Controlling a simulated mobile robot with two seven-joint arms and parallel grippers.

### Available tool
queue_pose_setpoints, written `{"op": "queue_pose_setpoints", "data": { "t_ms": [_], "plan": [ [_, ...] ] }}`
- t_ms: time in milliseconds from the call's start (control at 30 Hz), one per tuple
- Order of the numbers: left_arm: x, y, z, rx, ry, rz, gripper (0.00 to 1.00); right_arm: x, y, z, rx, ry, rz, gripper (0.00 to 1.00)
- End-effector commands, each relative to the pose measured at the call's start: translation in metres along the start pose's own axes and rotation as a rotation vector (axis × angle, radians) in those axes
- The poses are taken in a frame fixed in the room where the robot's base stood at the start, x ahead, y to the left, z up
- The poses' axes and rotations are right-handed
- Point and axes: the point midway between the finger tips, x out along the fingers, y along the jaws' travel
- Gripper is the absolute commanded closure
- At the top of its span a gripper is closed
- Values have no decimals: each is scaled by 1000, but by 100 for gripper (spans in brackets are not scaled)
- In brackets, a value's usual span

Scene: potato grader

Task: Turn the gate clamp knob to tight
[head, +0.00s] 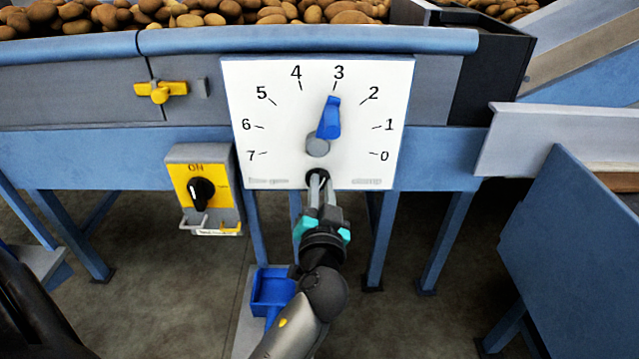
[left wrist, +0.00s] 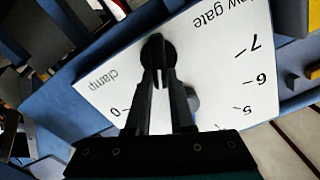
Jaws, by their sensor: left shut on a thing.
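The black gate clamp knob (head: 318,174) sits at the bottom middle of the white dial plate (head: 270,125), below the grey pivot of the blue lever. My left gripper (head: 318,186) reaches up from below and is shut on this knob. In the left wrist view the knob (left wrist: 158,48) shows between the fingertips (left wrist: 160,70), which hide part of it. The word "clamp" is printed on the plate beside it. I cannot tell from a mark how far the knob is turned. The blue lever (head: 329,120) points close to 3. My right gripper is not in view.
A yellow switch box (head: 175,180) with a black rotary switch, near ON, hangs left of the plate. A yellow handle (head: 160,92) is further up left. Potatoes (head: 200,12) lie along the top.

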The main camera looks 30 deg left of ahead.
Motion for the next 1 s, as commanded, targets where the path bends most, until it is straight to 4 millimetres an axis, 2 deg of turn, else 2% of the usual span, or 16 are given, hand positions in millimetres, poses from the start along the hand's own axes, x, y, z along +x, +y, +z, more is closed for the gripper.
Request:
{"op": "queue_pose_setpoints", "data": {
  "t_ms": [1000],
  "plan": [
    [1,12,3,930,6,-4,100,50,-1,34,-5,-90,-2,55]
  ]
}}
